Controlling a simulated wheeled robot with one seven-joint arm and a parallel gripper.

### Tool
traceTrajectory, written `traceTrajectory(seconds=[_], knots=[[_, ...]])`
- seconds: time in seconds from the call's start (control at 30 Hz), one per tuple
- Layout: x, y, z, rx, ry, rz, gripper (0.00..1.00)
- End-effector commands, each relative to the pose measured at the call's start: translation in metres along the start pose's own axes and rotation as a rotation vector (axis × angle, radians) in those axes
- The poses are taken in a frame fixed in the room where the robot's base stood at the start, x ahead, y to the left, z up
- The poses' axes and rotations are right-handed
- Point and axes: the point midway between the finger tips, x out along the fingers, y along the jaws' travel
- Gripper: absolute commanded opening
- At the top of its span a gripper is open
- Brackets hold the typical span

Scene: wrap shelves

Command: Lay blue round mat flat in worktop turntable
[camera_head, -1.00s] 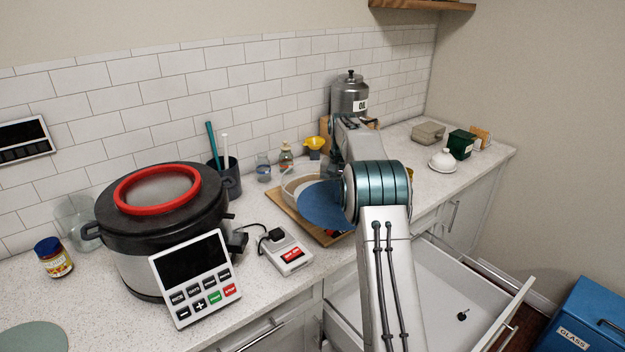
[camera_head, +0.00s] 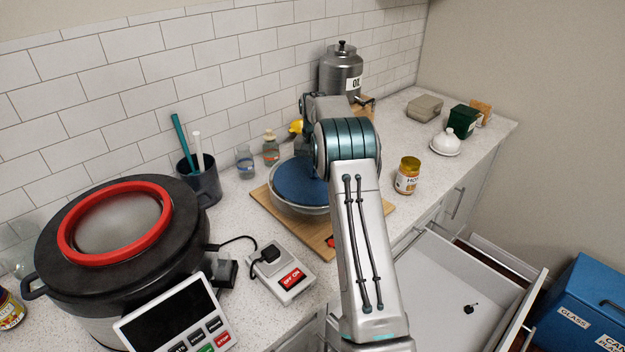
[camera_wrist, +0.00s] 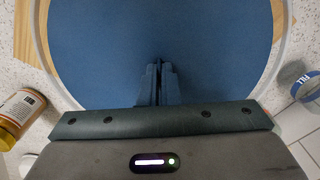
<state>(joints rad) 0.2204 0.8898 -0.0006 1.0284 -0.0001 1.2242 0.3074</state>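The blue round mat (camera_head: 300,182) is over the turntable (camera_head: 298,209), a pale round tray with a clear rim on a wooden board. The mat looks about level and roughly centred within the rim. Whether its whole underside touches the turntable I cannot tell. In the wrist view the mat (camera_wrist: 200,40) fills the middle, with the rim curving around it. My gripper (camera_wrist: 158,68) points down at the mat, its narrow fingers close together and apparently pinching it at a small raised part. In the head view my arm hides the fingers and the mat's right side.
A black pot with a red ring (camera_head: 115,222) and a switch box (camera_head: 282,270) stand to the left. Small bottles (camera_head: 270,148) are behind the turntable. A labelled jar (camera_head: 407,175) stands to its right. A drawer (camera_head: 460,290) is open below.

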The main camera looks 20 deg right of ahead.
Motion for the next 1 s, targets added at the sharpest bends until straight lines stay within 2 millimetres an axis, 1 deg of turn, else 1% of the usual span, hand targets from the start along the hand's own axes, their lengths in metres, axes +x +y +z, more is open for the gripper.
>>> traceTrajectory(seconds=[0.17, 0.4, 0.77, 0.87, 1.0], knots=[[0.013, -0.001, 0.000, -0.001, 0.001, 0.000, 0.00], [0.044, -0.002, 0.001, -0.002, -0.001, 0.000, 0.00], [0.051, -0.003, 0.000, -0.003, 0.001, -0.001, 0.00], [0.050, -0.003, 0.000, -0.003, 0.001, -0.001, 0.25], [0.050, -0.003, 0.001, -0.004, 0.001, -0.001, 0.25]])
